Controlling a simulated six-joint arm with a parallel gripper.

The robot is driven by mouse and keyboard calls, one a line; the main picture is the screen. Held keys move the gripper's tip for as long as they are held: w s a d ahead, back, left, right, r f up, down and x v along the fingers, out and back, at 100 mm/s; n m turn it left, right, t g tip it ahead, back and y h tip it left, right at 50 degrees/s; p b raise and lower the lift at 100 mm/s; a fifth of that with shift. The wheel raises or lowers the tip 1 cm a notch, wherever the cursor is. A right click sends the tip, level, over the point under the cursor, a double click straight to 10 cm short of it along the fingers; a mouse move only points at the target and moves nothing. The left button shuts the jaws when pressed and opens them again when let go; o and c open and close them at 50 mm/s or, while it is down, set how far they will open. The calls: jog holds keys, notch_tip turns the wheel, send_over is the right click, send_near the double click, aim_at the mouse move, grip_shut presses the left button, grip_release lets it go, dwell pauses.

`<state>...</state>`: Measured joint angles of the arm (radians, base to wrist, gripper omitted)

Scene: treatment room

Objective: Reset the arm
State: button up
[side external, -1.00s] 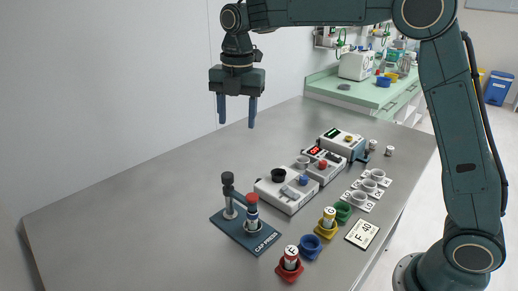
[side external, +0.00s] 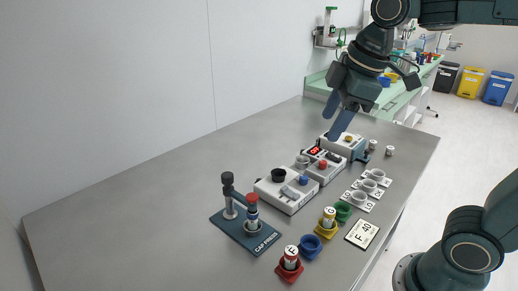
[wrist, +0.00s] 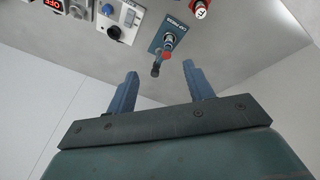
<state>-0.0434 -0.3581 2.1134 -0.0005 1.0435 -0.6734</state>
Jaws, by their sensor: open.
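My gripper (side external: 338,113) is open and empty, tilted, and held in the air above the far right part of the table. Its two blue fingers (wrist: 160,85) stand apart with nothing between them in the wrist view. My arm reaches in from the upper right. The table (side external: 130,180) carries all the equipment below. The blue cap press (side external: 247,228) stands near the front with a vial under it; it also shows in the wrist view (wrist: 176,32). The white device with a black cup and a blue knob (side external: 289,192) sits behind it.
The red holder with vial F (side external: 290,268), empty blue cup (side external: 311,246), yellow holder with vial G (side external: 326,226), green cup (side external: 343,212) and F 40 card (side external: 362,234) line the right edge. A device with a red display (side external: 322,164) and small white vials (side external: 389,151) are behind. The left side is clear.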

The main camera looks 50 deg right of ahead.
jog(key=s+f+m, duration=0.2)
jog(key=s+m, duration=0.2)
jog(key=s, duration=0.1)
jog(key=s+d+f+m+t, duration=0.1)
jog(key=s+f+m, duration=0.2)
jog(key=s+m, duration=0.1)
jog(key=shift+s+t, duration=0.3)
jog(key=shift+s, duration=0.25)
jog(key=shift+d+f, duration=0.1)
jog(key=shift+c, duration=0.4)
